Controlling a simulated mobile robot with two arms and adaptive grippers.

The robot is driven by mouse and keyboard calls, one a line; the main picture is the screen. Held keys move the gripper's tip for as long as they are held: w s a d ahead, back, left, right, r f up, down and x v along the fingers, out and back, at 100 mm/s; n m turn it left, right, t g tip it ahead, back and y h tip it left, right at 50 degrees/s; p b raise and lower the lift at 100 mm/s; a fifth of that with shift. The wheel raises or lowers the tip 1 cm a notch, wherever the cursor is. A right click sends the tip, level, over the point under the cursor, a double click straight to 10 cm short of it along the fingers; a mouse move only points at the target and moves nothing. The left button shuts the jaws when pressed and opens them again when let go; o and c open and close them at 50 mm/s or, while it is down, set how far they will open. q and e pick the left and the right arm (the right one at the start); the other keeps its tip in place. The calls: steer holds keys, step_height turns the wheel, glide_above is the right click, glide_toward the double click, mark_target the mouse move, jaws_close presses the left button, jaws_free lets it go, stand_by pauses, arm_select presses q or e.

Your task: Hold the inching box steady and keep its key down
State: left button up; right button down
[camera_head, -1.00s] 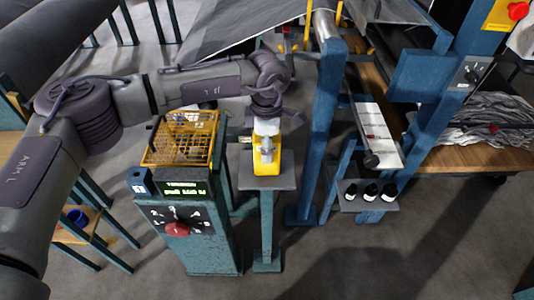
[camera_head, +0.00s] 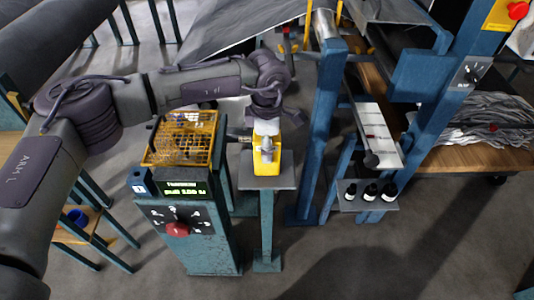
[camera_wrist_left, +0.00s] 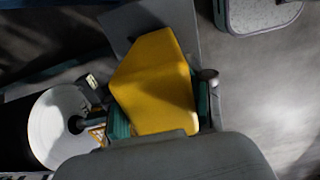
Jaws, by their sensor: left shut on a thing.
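The yellow inching box (camera_head: 265,160) is upright at the small grey plate on top of a blue post in the head view. My left gripper (camera_head: 267,128) reaches it from above and is shut on it. In the left wrist view the yellow box (camera_wrist_left: 155,85) fills the space between the teal-padded fingers, one on each side. My right gripper is in neither view.
A blue upright (camera_head: 324,130) is close on the right. Grey floor is open in front.

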arm_select(q)
steer(key=shift+s+f, duration=0.15)
steer(key=shift+f, duration=0.05)
stand_by(0.6)
steer(key=o, duration=1.5)
steer(key=shift+r, duration=0.1)
